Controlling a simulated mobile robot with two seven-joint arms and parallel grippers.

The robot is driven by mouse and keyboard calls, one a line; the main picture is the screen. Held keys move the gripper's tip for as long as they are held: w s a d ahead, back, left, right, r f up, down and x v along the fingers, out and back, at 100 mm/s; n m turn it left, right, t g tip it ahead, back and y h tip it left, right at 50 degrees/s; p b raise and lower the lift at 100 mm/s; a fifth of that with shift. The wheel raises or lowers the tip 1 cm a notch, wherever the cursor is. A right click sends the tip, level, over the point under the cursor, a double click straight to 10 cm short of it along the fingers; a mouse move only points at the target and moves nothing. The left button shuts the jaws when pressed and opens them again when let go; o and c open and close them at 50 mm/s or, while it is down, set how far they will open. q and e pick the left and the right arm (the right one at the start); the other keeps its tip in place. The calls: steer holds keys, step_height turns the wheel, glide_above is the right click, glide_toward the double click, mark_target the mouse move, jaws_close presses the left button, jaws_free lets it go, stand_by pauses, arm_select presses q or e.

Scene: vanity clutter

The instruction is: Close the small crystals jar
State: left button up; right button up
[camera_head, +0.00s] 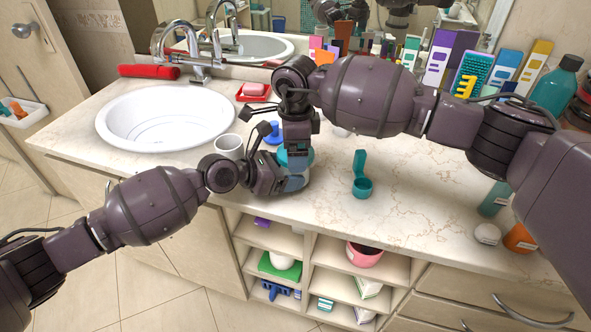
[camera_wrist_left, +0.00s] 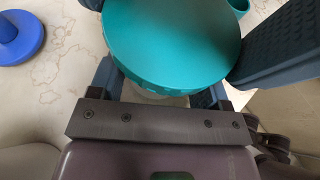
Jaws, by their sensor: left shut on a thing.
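A jar with a wide, round teal lid (camera_wrist_left: 175,40) fills the middle of the left wrist view, with a little of its pale body (camera_wrist_left: 150,95) under the lid. In the head view, the teal lid (camera_head: 296,160) is mostly hidden between my two grippers. My left gripper (camera_head: 285,182) is shut on the jar, holding it low over the counter from the left. My right gripper (camera_head: 297,148) points down right above the lid. Its fingertips are hidden, so I cannot tell whether it touches the lid or is open. How tightly the lid sits is not clear.
A small teal flip-top container (camera_head: 362,188) stands open to the right. A white cup (camera_head: 230,147) and a blue object (camera_head: 272,135) are close by on the left. The sink (camera_head: 165,118) is further left. Bottles (camera_head: 495,198) stand at the right edge. The counter front is clear.

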steer(key=c, duration=0.4)
steer(key=o, duration=0.8)
steer(key=shift+r, duration=2.25)
step_height(320, 180, up, 12)
steer(key=shift+r, duration=0.1)
arm_select(q)
steer(key=o, duration=1.8)
